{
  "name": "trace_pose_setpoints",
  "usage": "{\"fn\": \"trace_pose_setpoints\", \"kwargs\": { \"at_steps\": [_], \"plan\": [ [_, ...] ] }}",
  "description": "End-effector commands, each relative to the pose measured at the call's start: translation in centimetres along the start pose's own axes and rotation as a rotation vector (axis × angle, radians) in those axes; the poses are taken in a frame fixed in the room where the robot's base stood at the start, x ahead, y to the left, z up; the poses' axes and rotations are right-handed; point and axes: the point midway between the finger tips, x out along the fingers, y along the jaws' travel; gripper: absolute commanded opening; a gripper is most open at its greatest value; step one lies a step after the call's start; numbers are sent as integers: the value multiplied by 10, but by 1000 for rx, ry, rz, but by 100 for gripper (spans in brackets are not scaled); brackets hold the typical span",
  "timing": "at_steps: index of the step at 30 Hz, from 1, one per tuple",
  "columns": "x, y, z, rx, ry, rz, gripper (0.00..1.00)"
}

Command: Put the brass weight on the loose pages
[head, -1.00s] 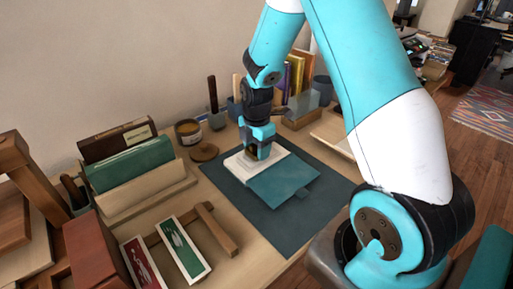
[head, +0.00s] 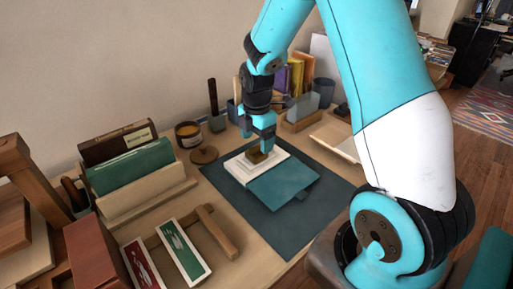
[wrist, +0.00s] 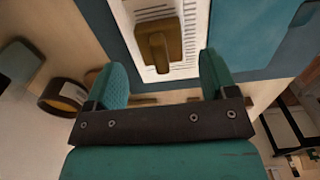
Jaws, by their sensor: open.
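The brass weight (head: 256,156) rests on the white loose pages (head: 238,169), which lie on a dark teal mat (head: 232,200). In the wrist view the brass weight (wrist: 158,45) shows a block with a raised handle, standing on the printed pages (wrist: 183,70). My gripper (head: 258,140) is open and empty just above and behind the weight. In the wrist view its two teal fingers (wrist: 162,80) are spread apart, with the weight beyond them and clear of both.
A teal folder (head: 284,185) lies beside the pages on the mat. A jar (head: 188,134) and a round wooden lid (head: 204,155) stand to the left. Book racks (head: 140,170) fill the left side. Upright books (head: 298,78) stand behind. The mat's front is clear.

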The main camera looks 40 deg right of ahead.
Motion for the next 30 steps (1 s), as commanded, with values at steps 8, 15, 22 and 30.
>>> {"fn": "trace_pose_setpoints", "kwargs": {
  "at_steps": [8,15,22,30],
  "plan": [
    [-60,1,0,0,-1,4,78],
    [-84,-2,-8,21,7,7,78],
    [-127,-45,-97,300,118,42,78],
    [-166,-156,-202,758,295,-64,78]
  ]
}}
